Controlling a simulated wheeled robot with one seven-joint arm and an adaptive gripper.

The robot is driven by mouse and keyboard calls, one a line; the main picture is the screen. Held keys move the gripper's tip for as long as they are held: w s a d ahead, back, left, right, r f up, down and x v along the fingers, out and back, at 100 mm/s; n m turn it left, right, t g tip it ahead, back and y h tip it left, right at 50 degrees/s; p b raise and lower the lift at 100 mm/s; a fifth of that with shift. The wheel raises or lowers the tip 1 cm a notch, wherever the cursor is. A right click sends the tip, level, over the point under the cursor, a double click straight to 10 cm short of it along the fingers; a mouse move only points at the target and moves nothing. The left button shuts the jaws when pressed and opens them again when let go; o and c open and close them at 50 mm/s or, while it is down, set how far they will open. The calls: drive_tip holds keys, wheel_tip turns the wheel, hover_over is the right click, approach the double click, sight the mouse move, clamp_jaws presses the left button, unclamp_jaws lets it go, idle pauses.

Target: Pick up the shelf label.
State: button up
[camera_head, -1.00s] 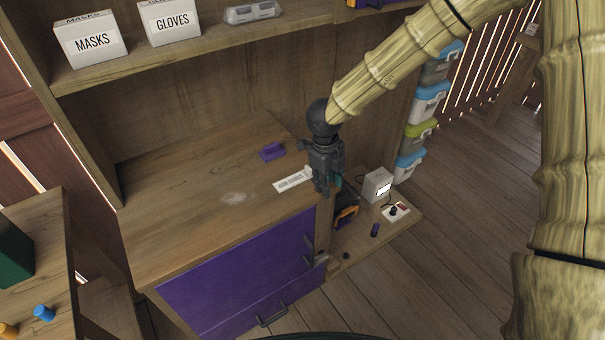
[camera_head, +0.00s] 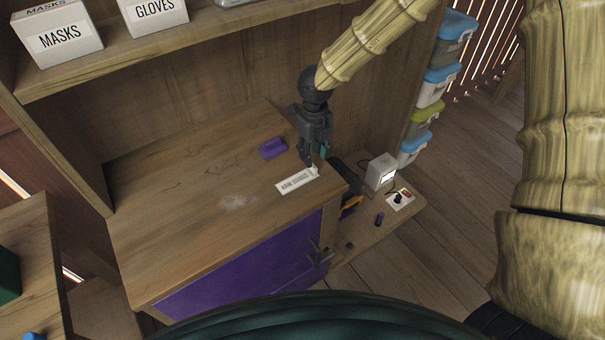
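The shelf label (camera_head: 296,181) is a flat white strip with dark print. It lies on the wooden cabinet top near its right front edge. My gripper (camera_head: 313,163) is dark grey and points down at the right end of the label. Its fingers are at or just above that end; I cannot tell whether they touch it. The fingers are small and overlap in this view, so I cannot see whether they are open or shut.
A purple object (camera_head: 273,148) lies behind the label. A pale smudge (camera_head: 238,202) marks the cabinet top, which is otherwise mostly clear. Boxes marked MASKS (camera_head: 58,36) and GLOVES (camera_head: 153,12) stand on the shelf above. A white device (camera_head: 381,171) stands on a lower ledge at right.

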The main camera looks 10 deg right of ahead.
sight(316, 168)
drive_tip(key=shift+f, duration=0.55)
drive_tip(key=f, duration=0.1)
drive_tip(key=f+p, duration=0.1)
drive_tip(key=f, duration=0.1)
drive_tip(key=shift+s+d+f, duration=0.3)
drive_tip(key=shift+d+f, duration=0.1)
drive_tip(key=shift+f, duration=0.6)
clamp_jaws()
